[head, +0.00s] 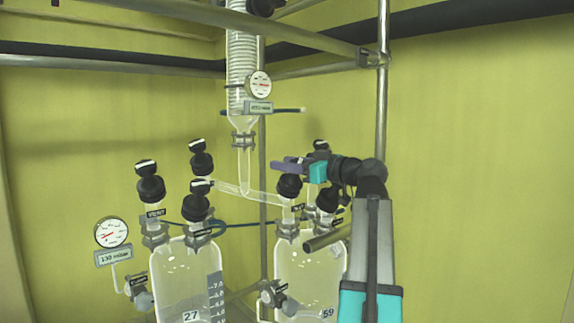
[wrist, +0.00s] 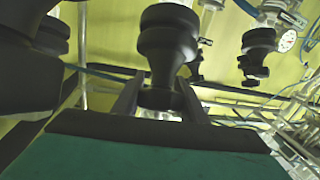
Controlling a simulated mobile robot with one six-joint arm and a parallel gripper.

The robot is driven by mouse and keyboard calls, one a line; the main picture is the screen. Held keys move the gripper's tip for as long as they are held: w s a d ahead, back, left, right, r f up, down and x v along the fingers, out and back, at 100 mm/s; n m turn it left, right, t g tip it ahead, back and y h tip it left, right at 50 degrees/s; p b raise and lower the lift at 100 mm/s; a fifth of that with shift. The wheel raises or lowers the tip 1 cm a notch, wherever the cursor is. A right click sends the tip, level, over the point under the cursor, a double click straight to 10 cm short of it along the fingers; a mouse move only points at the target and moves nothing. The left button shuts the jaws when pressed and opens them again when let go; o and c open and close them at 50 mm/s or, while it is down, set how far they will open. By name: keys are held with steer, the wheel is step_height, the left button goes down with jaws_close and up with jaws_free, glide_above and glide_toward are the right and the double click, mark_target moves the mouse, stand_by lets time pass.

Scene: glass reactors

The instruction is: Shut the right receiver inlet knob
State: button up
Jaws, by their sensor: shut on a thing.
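The right receiver (head: 312,265) is a glass vessel with pale contents and a 59 mark. The black inlet knob (head: 290,187) stands upright on its left neck, with a small label below. My gripper (head: 292,165) has purple fingers and reaches in from the right at the top of this knob. In the wrist view the black knob (wrist: 168,42) rises between the two dark fingers of my gripper (wrist: 160,92), which is shut on it. The fingers and knob partly hide each other, so the knob's turn position cannot be told.
Another black knob (head: 327,199) stands close on the right, below my arm. The left receiver (head: 185,275) carries several black knobs. A glass condenser (head: 243,70) hangs above, with a tube running down to the receivers. A metal post (head: 381,90) rises behind my arm.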

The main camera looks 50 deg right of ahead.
steer(key=shift+m+h, duration=0.3)
steer(key=shift+m, duration=0.1)
